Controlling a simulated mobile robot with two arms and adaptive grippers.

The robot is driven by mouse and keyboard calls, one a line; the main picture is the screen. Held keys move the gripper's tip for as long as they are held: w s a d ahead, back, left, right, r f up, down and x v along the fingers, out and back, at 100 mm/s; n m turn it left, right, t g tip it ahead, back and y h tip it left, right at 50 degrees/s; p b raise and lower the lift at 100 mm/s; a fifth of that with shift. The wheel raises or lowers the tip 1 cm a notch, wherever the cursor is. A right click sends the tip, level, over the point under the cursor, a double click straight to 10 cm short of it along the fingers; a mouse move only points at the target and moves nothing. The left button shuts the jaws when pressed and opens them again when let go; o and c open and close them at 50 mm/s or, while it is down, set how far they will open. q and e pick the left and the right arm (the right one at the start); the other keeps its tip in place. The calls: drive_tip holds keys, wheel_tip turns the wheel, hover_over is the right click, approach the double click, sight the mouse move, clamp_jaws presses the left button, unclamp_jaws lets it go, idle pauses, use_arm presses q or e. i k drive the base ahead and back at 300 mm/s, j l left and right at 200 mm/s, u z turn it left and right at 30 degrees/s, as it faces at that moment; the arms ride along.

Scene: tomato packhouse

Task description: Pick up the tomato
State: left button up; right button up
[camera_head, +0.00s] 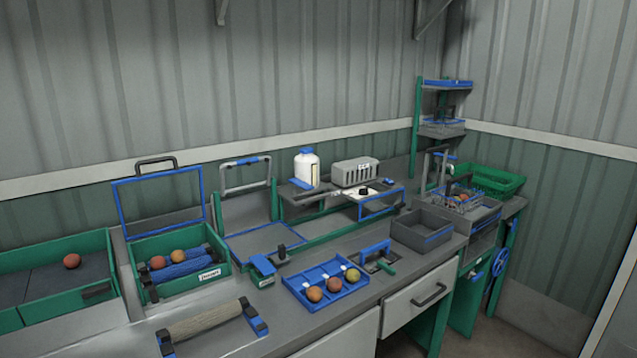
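Several tomatoes show in the head view, and I cannot tell which one the task means. A red tomato (71,261) lies alone in the green-walled bin (50,300) at the far left. A red tomato (157,262) and an orange tomato (178,257) lie in the green box beside blue rolled cloths. Neither of my grippers is in view.
The green box (190,283) has a raised blue-framed lid. A beige roller (205,320) lies at the front. A white bottle (306,168) and grey box (355,172) stand on a rear shelf.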

sight(73, 261)
drive_tip(key=u, duration=1.4)
